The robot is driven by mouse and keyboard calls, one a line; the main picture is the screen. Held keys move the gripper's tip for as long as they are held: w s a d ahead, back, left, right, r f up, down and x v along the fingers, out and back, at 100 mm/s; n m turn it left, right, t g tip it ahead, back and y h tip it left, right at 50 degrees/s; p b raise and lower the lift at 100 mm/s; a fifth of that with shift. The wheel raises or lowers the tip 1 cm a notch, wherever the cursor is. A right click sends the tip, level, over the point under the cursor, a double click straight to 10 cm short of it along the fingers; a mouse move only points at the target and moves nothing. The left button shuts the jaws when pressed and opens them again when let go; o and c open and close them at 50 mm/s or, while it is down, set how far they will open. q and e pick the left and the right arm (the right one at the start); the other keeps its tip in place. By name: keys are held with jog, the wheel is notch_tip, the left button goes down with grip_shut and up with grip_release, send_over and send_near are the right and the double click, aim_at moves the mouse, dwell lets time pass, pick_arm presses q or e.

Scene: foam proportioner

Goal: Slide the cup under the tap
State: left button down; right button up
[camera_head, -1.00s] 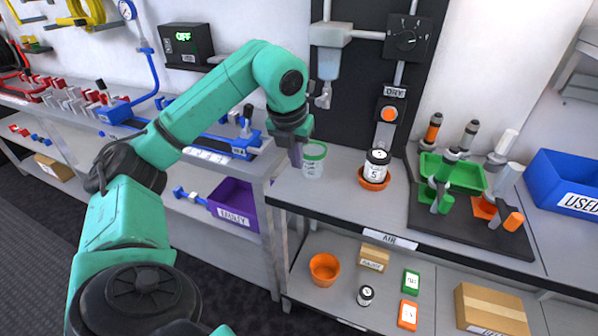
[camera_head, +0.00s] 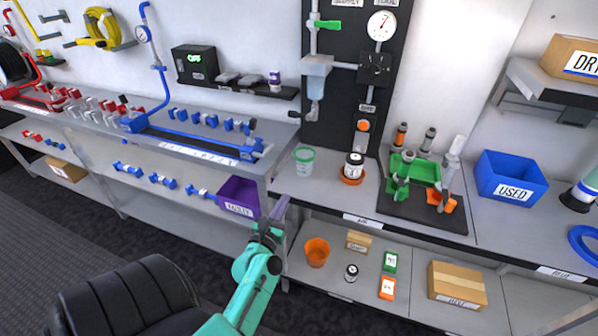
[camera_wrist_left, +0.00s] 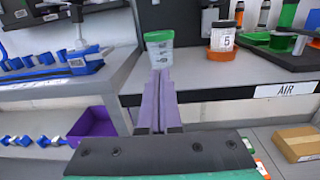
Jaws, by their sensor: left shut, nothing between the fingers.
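The cup (camera_head: 304,163) is clear with a green rim and stands upright on the steel bench, near its left front corner. The tap (camera_head: 314,112) hangs on the black panel under a clear reservoir, above, behind and slightly right of the cup in the head view. My left gripper (camera_head: 279,206) has purple fingers, shut and empty, in front of the bench edge and apart from the cup. In the left wrist view the shut fingers (camera_wrist_left: 159,78) point toward the cup (camera_wrist_left: 160,52), which stands just beyond their tips. My right gripper is not in view.
A black-lidded jar (camera_head: 354,164) sits on an orange dish right of the cup. A black mat (camera_head: 405,211) with a green tray and tools is further right. A purple bin (camera_head: 238,196) is on the lower left shelf, close to my left gripper. The bench front edge is near.

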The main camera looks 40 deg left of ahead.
pick_arm(q)
jog(key=b, duration=0.1)
send_near(302, 167)
jog(key=b+x, duration=0.1)
jog(key=x, duration=0.1)
jog(key=b+x, duration=0.1)
jog(key=x, duration=0.1)
jog(key=b+x, duration=0.1)
jog(key=x, duration=0.1)
jog(key=shift+f, duration=0.3)
jog(key=shift+w+a+r, duration=0.1)
jog(key=shift+w+a, duration=0.1)
jog(key=shift+w, duration=0.25)
jog(key=shift+r, duration=0.1)
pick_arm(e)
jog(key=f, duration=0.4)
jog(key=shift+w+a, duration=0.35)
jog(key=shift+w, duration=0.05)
